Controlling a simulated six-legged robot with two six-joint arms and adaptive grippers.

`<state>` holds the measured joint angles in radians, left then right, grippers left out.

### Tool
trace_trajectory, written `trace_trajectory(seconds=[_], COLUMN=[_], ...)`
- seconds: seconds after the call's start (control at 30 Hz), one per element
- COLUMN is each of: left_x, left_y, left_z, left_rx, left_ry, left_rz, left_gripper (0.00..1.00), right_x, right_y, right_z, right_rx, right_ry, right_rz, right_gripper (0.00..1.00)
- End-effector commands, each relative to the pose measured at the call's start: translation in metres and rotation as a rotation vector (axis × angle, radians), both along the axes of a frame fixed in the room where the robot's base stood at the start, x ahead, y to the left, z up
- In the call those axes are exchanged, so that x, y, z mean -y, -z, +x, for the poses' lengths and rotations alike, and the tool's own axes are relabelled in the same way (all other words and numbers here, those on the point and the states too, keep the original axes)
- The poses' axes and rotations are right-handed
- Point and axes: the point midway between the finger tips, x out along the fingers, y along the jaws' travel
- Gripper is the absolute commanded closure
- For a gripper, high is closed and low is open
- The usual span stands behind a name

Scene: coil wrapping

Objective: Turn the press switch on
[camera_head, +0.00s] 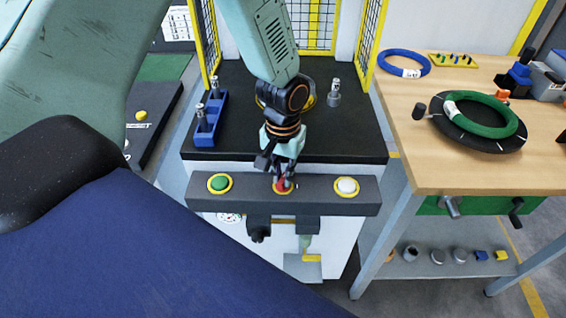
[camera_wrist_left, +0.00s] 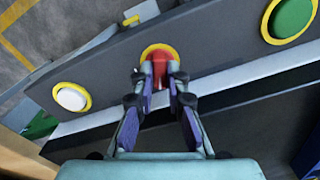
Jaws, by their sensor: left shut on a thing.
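The press's grey control panel (camera_head: 322,194) runs along the front of the black-topped machine. A red switch (camera_head: 284,185) with a yellow ring sits at its middle, between a green button (camera_head: 219,184) on the left and a white button (camera_head: 347,186) on the right. My left gripper (camera_head: 285,178) reaches down onto the red switch and partly hides it. In the left wrist view the fingers (camera_wrist_left: 160,85) are shut on the red switch (camera_wrist_left: 159,68), one on each side. The green button (camera_wrist_left: 291,17) and white button (camera_wrist_left: 71,98) also show there. My right gripper is not in view.
A blue holder (camera_head: 205,125) with metal pieces stands on the press top (camera_head: 350,128), inside a yellow-framed mesh guard (camera_head: 400,45). To the right, a wooden table (camera_head: 460,165) bears a blue ring (camera_head: 403,63) and a green coil (camera_head: 480,115) on a black disc.

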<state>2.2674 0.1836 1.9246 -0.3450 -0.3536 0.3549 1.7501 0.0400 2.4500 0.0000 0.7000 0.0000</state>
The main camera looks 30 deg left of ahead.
Motion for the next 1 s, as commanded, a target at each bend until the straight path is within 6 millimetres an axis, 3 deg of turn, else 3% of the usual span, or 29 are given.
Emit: trace_trajectory(seconds=[0.03, 0.4, 1.0], left_x=[0.000, 0.000, 0.000], left_y=[-0.005, -0.004, -0.002], left_z=[-0.001, 0.000, 0.001], left_rx=[-0.004, -0.002, 0.002], left_ry=[0.045, 0.396, 0.941], left_rz=[0.001, 0.001, 0.001], left_gripper=[1.00, 1.00, 1.00], right_x=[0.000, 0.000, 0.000], right_y=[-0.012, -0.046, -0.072], right_z=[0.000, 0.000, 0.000], right_rx=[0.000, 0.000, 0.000], right_ry=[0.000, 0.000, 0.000], right_rz=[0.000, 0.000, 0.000], right_gripper=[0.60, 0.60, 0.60])
